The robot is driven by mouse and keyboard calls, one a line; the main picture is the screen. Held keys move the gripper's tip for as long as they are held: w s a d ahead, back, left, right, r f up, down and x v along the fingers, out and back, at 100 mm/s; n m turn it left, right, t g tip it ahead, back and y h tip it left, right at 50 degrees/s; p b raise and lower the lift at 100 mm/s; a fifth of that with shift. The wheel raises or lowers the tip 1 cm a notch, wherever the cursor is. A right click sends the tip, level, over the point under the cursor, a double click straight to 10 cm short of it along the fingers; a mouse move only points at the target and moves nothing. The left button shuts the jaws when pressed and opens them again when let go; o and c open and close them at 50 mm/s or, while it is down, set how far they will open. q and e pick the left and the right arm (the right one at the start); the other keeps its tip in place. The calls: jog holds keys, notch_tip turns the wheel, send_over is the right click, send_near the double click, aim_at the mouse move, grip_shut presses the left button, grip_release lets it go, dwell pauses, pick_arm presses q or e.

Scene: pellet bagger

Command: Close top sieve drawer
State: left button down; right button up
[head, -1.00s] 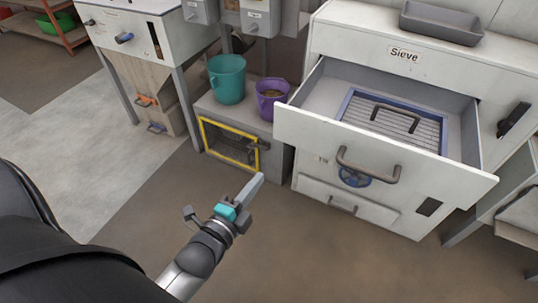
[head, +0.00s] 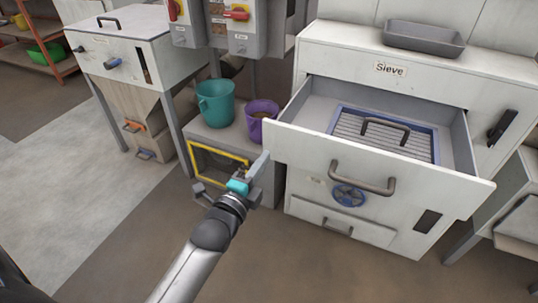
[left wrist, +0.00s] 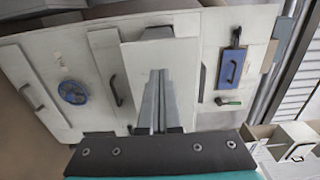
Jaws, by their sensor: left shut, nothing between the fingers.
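The top sieve drawer (head: 300,158) is pulled out of the white Sieve cabinet (head: 340,50). Its front has a grey-brown bar handle (head: 362,181). Inside lies a blue-framed sieve screen (head: 437,153) with a dark handle (head: 386,128). My left gripper (head: 263,162) is shut and empty, just left of the drawer front's left edge. I cannot tell whether it touches the drawer. In the left wrist view its fingers (left wrist: 156,102) are together in front of white panels, with a blue wheel (left wrist: 73,92) to their left. My right gripper is out of view.
A teal bucket (head: 215,105) and a purple bucket (head: 262,122) stand on a grey stand left of the drawer. Below them is a yellow-framed opening (head: 195,160). A grey tray (head: 424,38) sits on the cabinet. The floor in front is clear.

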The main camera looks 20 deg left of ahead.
aim_at(275, 144)
pick_arm(q)
jog(key=shift+w+b, duration=0.6)
jog(key=shift+w, duration=1.25)
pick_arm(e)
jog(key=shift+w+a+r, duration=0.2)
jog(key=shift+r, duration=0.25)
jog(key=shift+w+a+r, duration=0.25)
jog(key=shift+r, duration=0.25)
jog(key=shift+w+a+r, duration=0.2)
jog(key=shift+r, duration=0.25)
